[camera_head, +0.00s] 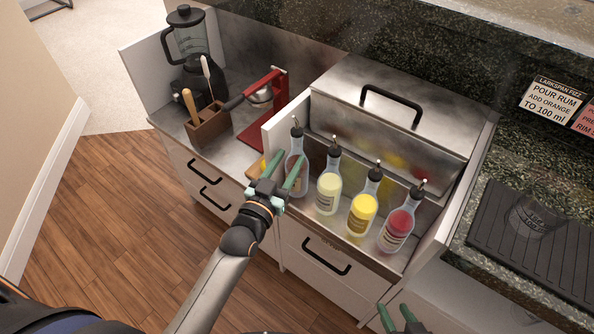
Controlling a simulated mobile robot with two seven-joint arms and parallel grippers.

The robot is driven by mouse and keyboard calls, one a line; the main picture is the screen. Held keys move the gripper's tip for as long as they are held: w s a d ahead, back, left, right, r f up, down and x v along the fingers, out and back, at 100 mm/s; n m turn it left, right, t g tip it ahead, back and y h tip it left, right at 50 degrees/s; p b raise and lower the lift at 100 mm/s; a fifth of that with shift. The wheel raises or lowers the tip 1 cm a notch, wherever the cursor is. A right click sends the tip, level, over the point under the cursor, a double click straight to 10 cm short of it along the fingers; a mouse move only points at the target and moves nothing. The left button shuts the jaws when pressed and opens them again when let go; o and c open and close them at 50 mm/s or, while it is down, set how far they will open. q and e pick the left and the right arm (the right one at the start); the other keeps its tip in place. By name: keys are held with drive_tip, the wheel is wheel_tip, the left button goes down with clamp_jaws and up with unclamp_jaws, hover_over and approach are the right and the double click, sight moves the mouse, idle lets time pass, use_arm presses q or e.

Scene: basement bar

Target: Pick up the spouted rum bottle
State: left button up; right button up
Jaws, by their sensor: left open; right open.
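Several clear spouted bottles stand upright in a row in the steel well. The leftmost bottle (297,147) is partly hidden by my gripper. To its right are a pale-yellow bottle (328,188), a bright yellow bottle (363,208) and a red bottle (398,226). I cannot read the labels, so I cannot tell which is the rum. My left gripper (286,168) is open, with green fingers in front of the leftmost bottle's body; I cannot tell whether it touches. My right gripper (396,316) is open and empty at the bottom edge, below the bottles.
A steel lid (395,88) with a black handle is behind the bottles. At left are a red press (265,110), a wooden tool holder (209,126) and a blender (188,40). A black bar mat (500,225) with a glass (537,214) is at right, below a recipe sign (555,100).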

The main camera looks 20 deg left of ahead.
sight(294, 152)
use_arm(q)
drive_tip(key=shift+w+d+f+b, duration=0.15)
drive_tip(key=shift+w+b, duration=0.05)
drive_tip(key=shift+w, duration=1.1)
drive_tip(key=shift+w+d+f+b, duration=0.1)
drive_tip(key=shift+w+d+b, duration=0.05)
drive_tip(key=shift+w, duration=1.15)
clamp_jaws()
drive_tip(key=shift+r, duration=0.1)
